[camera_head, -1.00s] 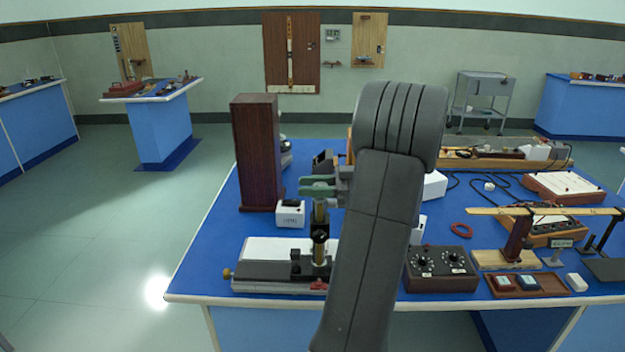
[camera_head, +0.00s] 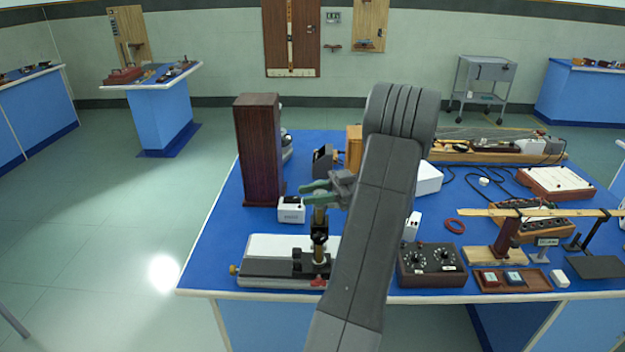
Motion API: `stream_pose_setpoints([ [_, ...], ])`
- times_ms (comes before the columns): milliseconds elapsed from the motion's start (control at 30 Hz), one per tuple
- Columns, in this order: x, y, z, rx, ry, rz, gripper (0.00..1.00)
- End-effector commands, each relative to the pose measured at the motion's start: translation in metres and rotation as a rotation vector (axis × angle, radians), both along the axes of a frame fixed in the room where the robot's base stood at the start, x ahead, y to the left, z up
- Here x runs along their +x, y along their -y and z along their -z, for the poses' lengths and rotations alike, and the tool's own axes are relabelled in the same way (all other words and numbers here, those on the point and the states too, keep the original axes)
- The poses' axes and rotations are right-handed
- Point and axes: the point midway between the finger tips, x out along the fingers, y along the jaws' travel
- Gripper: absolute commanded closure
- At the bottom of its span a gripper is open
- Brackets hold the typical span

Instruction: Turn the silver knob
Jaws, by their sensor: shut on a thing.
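My gripper (camera_head: 314,191), with green fingers, is above the left front part of the blue bench. It is shut at the top of a brass and black upright tube (camera_head: 319,236) on a grey and black base (camera_head: 270,270). The exact part between the fingers is hidden. I cannot make out a silver knob at the fingers. A black control box (camera_head: 430,265) with two pale-marked dials stands right of my arm; I cannot tell whether either is the silver knob.
A tall dark wooden box (camera_head: 258,150) and a small white meter (camera_head: 291,210) stand behind the tube. A wooden stand with a long beam (camera_head: 540,212) and a red ring (camera_head: 455,226) lie to the right. My arm hides the bench middle. Floor to the left is clear.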

Motion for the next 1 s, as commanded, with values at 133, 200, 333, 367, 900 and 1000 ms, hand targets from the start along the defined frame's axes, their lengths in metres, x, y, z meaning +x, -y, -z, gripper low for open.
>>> stream_pose_setpoints([
  [133, 0.0011, 0.0004, -0.0086, 0.005, 0.006, -0.017, 0.91],
  [200, 0.0005, 0.0003, -0.0080, 0.006, 0.006, -0.025, 0.91],
  [333, -0.0008, 0.0002, -0.0060, 0.007, 0.007, -0.038, 0.91],
  [367, -0.0011, 0.0002, -0.0056, 0.007, 0.007, -0.040, 0.91],
  [900, -0.0030, -0.0003, -0.0018, 0.008, 0.006, -0.050, 0.91],
  [1000, -0.0032, -0.0003, -0.0015, 0.008, 0.005, -0.051, 0.56],
])
